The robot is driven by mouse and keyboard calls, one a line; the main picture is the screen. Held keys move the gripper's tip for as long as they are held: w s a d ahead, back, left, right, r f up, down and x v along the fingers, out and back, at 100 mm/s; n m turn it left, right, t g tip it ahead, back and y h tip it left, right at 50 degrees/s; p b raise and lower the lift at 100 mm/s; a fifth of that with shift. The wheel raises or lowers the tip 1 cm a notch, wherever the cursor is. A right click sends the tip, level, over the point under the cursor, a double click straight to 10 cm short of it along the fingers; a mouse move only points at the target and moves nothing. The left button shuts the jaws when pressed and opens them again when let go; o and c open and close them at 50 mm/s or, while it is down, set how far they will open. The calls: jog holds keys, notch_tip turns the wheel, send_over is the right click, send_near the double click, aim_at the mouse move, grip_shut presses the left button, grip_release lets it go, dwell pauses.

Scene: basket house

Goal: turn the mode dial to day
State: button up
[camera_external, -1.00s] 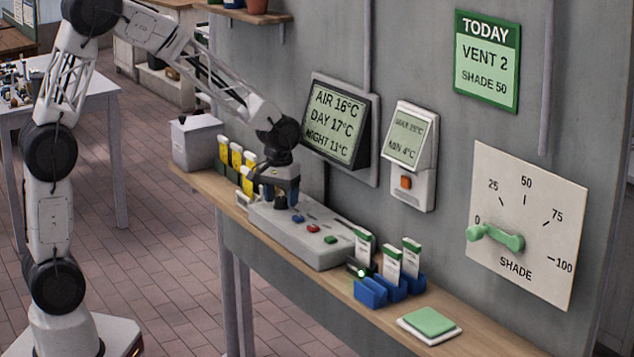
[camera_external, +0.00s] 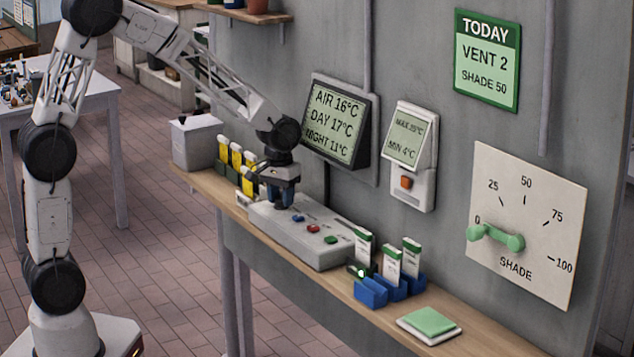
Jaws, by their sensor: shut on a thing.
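A grey control box (camera_external: 318,243) lies on the wooden shelf along the wall. It has a blue button (camera_external: 298,218), a red button (camera_external: 313,229) and a green button (camera_external: 331,239) on top. My gripper (camera_external: 279,198) points down over the box's far left end and is shut on a small dark knob there, which I take to be the mode dial. The fingers hide most of the knob, and I cannot read its pointer or any day mark. The wall display (camera_external: 337,122) reads AIR 16°C, DAY 17°C, NIGHT 11°C.
Yellow-topped packets (camera_external: 236,158) and a grey lidded bin (camera_external: 196,142) stand left of my gripper. Green-topped packets in blue holders (camera_external: 388,287) and a green pad (camera_external: 430,322) lie to the right. A green shade lever (camera_external: 496,237) and a min/max unit (camera_external: 408,150) are on the wall.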

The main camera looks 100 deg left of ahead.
aim_at(281, 198)
jog(key=m, duration=1.1)
dwell(0.5)
jog(key=o, duration=0.9)
jog(key=shift+r, duration=0.1)
jog(key=shift+a+r, duration=0.1)
jog(key=shift+r, duration=3.75)
